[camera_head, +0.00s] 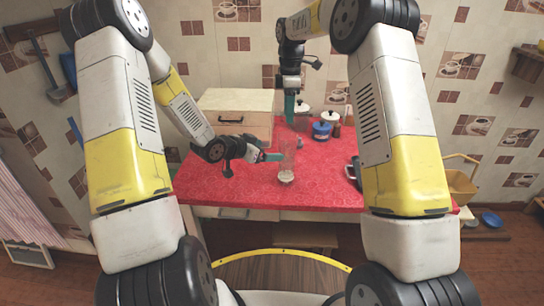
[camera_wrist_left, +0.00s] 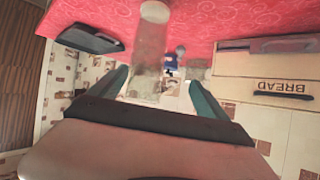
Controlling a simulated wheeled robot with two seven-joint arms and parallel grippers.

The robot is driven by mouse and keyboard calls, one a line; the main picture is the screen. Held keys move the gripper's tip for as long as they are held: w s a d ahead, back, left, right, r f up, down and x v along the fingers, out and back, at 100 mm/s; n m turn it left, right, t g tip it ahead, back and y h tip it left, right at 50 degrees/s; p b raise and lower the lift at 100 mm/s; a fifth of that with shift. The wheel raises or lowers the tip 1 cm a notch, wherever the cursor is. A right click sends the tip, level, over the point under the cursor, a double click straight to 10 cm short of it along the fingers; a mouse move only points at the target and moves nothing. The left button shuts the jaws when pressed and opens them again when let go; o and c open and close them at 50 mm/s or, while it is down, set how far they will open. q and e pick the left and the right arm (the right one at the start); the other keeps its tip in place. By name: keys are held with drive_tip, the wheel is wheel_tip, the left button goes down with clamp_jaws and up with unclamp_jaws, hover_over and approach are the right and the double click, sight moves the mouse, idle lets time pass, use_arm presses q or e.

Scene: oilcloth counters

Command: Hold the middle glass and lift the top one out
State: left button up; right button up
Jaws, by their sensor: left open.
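A stack of clear glasses (camera_head: 286,172) stands upright on the red counter in the head view. It is see-through, so the single glasses are hard to tell apart. In the left wrist view, which is upside down, the stack (camera_wrist_left: 152,45) runs down from its pale base. My left gripper (camera_head: 270,157) is open beside the stack on its left. Its teal fingers (camera_wrist_left: 158,80) appear on either side of the stack's line in the wrist view; no contact shows. My right gripper (camera_head: 290,104) points down behind and above the stack; its finger gap cannot be made out.
A wooden bread box (camera_head: 235,105) stands at the back left of the red counter (camera_head: 235,185). A blue jar (camera_head: 321,131) and other lidded jars stand at the back. A small grey item (camera_head: 299,143) is behind the stack. A dark object (camera_head: 354,170) lies to the right.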

sight(287, 154)
use_arm(q)
drive_tip(key=shift+h, duration=0.9)
drive_tip(key=x, duration=0.3)
drive_tip(key=s+f+x, duration=0.1)
drive_tip(key=x, duration=0.6)
drive_tip(key=shift+s+d+f, duration=0.15)
drive_tip(key=shift+s+d, duration=0.15)
